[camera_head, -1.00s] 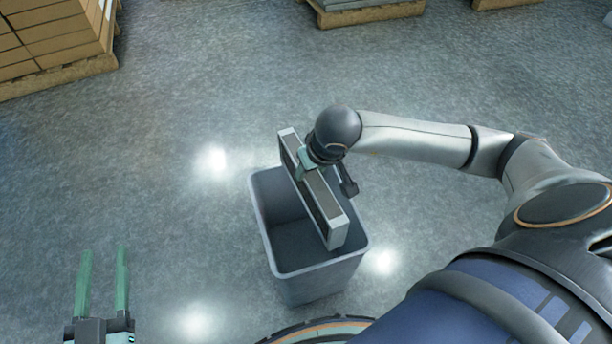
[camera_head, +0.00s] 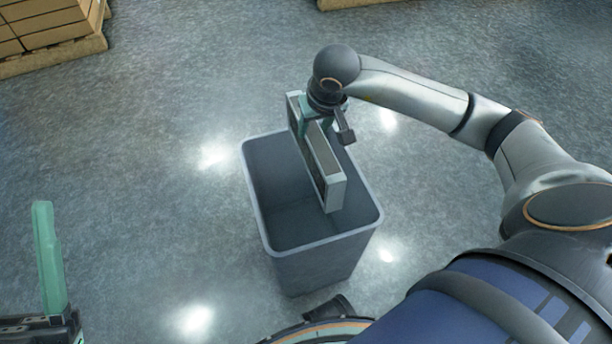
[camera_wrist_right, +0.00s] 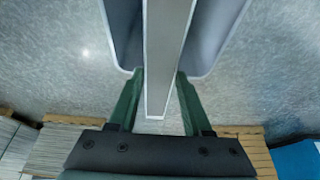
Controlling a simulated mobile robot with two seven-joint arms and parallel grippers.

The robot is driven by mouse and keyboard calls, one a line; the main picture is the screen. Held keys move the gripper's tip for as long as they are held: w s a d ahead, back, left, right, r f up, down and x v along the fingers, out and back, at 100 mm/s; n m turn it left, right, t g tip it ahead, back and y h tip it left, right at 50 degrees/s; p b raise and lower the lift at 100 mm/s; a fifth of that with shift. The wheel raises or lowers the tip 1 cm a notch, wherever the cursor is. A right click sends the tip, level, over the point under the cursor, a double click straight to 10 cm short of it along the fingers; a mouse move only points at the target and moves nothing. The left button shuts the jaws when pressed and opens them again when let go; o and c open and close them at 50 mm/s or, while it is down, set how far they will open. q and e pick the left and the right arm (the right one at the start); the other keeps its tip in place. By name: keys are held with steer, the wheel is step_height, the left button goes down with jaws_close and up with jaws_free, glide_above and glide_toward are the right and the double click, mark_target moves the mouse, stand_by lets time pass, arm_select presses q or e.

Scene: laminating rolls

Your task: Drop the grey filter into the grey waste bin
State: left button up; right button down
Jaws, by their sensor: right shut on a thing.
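The grey filter (camera_head: 328,172) is a long flat panel with a pale frame, standing on edge over the open grey waste bin (camera_head: 318,268). Its near end shows against the bin's inside, and its far end reaches past the back rim. I cannot tell how deep its lower edge sits. My right gripper (camera_head: 316,128) is shut on the filter near its far end. In the right wrist view, the green fingers (camera_wrist_right: 160,90) flank the filter (camera_wrist_right: 166,45), with the bin (camera_wrist_right: 222,38) on both sides. My left gripper (camera_head: 48,258) is at the lower left, partly cut off, with one finger clear.
A pallet of cardboard boxes (camera_head: 50,30) stands at the top left. Another pallet edge (camera_head: 345,3) shows at the top. The grey floor around the bin is clear.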

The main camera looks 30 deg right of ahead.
steer(key=shift+f+b, duration=1.5)
steer(key=shift+f, duration=0.9)
steer(key=c, duration=0.6)
jaws_free()
steer(key=o, duration=0.3)
steer(key=shift+o, duration=0.2)
steer(key=p+v, duration=0.4)
steer(key=v, duration=0.8)
steer(key=shift+s+r+p, duration=0.2)
steer(key=shift+r+p, duration=0.05)
steer(key=shift+p, duration=0.15)
